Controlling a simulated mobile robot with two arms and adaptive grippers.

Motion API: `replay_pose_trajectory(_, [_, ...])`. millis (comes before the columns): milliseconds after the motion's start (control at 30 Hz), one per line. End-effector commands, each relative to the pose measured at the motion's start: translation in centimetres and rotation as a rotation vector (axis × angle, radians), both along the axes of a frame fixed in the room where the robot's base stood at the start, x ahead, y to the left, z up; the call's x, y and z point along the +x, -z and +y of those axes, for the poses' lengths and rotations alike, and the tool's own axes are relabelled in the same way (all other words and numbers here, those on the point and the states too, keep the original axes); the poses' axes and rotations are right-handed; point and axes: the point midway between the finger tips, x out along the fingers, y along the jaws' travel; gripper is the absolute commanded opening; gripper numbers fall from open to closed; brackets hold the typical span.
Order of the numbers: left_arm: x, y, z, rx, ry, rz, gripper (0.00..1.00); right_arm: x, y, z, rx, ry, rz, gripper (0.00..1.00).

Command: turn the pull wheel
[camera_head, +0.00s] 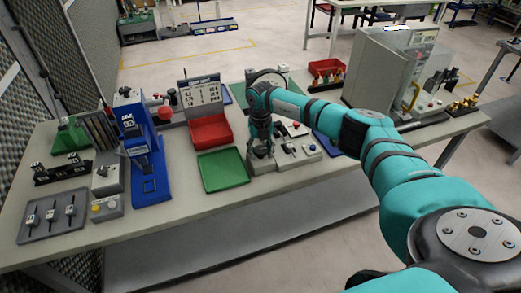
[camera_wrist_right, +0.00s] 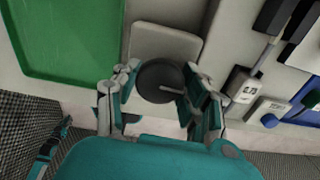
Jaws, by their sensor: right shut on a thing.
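The pull wheel (camera_wrist_right: 160,82) is a dark round knob on a light grey base plate (camera_wrist_right: 165,43) in the right wrist view. My right gripper (camera_wrist_right: 160,92) has its two fingers on either side of the wheel and is shut on it. In the head view my right gripper (camera_head: 262,148) points down over the base on the table, and the wheel is mostly hidden behind the fingers. My left gripper is not in view.
A green tray (camera_head: 223,169) and a red bin (camera_head: 210,131) lie left of the gripper. A grey box with switches (camera_head: 300,152) stands close on the right. A blue press (camera_head: 145,150) is further left. The table's front edge (camera_head: 290,188) is near.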

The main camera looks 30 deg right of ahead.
Motion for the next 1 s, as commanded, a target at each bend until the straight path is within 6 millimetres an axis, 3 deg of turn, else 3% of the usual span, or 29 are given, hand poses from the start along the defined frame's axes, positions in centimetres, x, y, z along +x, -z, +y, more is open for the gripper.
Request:
replay_pose_trajectory(500, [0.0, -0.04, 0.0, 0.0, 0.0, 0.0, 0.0, 0.06, -0.06, -0.02, 0.0, 0.021, -0.002, 0.11])
replay_pose_trajectory(533, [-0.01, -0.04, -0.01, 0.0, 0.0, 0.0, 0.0, 0.06, -0.06, -0.02, 0.0, 0.021, -0.002, 0.44])
replay_pose_trajectory(700, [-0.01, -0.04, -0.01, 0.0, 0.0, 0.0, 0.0, 0.05, -0.05, -0.01, 0.001, 0.021, -0.001, 0.66])
replay_pose_trajectory(1000, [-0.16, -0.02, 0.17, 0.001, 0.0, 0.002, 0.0, 0.03, -0.13, -0.02, 0.001, 0.02, -0.001, 0.68])
